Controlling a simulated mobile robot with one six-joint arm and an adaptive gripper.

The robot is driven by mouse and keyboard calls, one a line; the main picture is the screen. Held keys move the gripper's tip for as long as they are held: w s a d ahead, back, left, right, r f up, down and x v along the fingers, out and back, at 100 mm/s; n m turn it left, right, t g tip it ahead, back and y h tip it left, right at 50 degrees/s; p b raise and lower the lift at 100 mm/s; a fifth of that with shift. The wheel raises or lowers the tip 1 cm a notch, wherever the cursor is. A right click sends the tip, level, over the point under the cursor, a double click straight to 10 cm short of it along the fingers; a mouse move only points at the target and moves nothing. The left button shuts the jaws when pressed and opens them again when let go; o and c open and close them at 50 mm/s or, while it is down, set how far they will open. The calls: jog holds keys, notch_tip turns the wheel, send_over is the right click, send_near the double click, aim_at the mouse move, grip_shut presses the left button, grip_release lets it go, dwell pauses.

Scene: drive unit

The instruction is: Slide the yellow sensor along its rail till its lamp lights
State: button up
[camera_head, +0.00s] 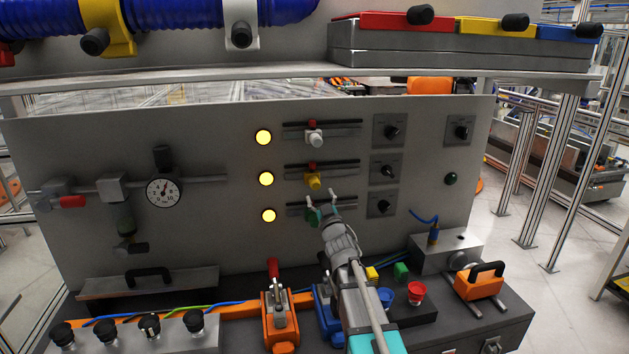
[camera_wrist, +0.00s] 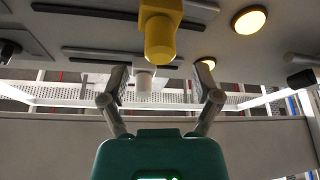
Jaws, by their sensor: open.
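The yellow sensor (camera_head: 313,181) sits on the middle of three short rails (camera_head: 335,171) on the grey panel. In the wrist view the yellow sensor (camera_wrist: 160,40) hangs from the top edge, above the gap between my fingers. The lamp in its row (camera_head: 266,178) glows yellow. My gripper (camera_head: 321,197) is open and empty, its fingers apart, just below the yellow sensor in the head view, by the bottom rail. In the wrist view my gripper's fingers (camera_wrist: 160,82) point toward the panel. They appear apart from the yellow sensor.
A white sensor (camera_head: 314,138) is on the top rail, and a green one (camera_head: 312,215) is on the bottom rail, partly behind my gripper. The top lamp (camera_head: 263,137) and bottom lamp (camera_head: 268,215) also glow. Dark knobs (camera_head: 386,169) are to the right. Clamps (camera_head: 280,310) stand below.

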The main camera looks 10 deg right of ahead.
aim_at(316, 188)
jog(key=shift+p+x, duration=0.8)
jog(key=shift+x, duration=2)
